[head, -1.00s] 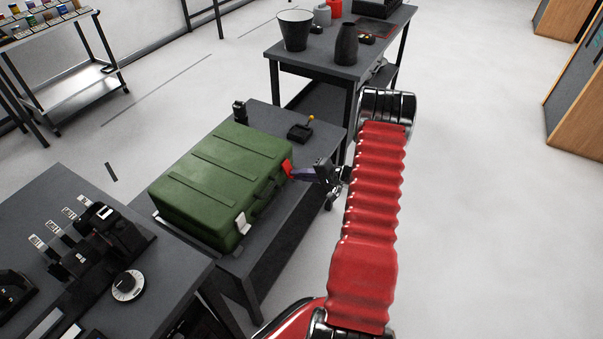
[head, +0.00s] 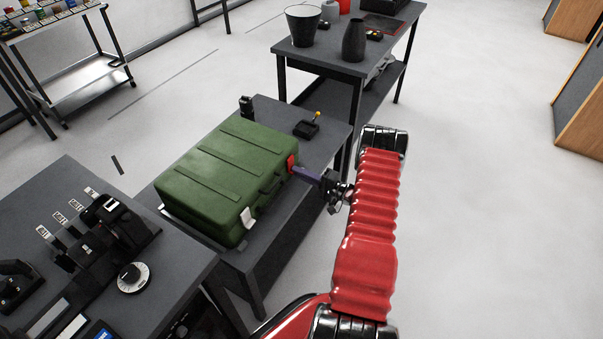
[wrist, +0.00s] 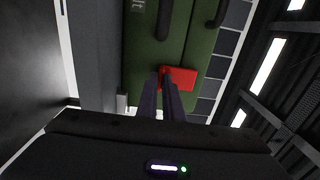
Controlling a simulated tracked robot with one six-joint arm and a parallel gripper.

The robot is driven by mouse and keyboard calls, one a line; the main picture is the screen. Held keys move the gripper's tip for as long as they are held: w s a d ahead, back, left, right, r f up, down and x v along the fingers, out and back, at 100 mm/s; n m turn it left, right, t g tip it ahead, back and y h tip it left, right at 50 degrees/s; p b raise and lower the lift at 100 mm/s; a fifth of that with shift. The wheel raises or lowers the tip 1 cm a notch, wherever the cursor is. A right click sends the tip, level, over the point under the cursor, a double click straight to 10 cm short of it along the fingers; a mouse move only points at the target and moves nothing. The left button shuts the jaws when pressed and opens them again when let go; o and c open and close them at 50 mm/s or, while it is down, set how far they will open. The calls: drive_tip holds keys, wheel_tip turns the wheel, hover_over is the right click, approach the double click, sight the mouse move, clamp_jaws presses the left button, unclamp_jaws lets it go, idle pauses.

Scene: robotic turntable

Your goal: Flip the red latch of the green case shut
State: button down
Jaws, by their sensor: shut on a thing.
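The green case (head: 215,172) lies closed on a dark table, its front side facing right toward my arm. The red latch (head: 292,162) is at the far end of that front side and sits close against the case. It also shows in the wrist view (wrist: 184,78), against the green case side (wrist: 150,50). My gripper (head: 298,169) reaches it from the right. In the wrist view, my gripper's dark fingers (wrist: 164,76) are close together at the latch's left part, with red between their tips. The fingers hide part of the latch.
A white latch (head: 246,217) is at the near end of the case's front. A small box with a yellow-tipped stick (head: 308,128) stands behind. A bucket (head: 303,25) and a dark vase (head: 354,40) stand on the far table. Floor to the right is clear.

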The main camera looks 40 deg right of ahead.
drive_tip(key=shift+a+f, duration=0.2)
drive_tip(key=shift+f, duration=0.05)
drive_tip(key=c, duration=2.1)
unclamp_jaws()
drive_tip(key=shift+o, duration=1)
drive_tip(key=shift+d+r, duration=0.1)
drive_tip(key=v, duration=1.3)
drive_tip(key=shift+s, duration=0.35)
drive_tip(key=shift+d, duration=0.15)
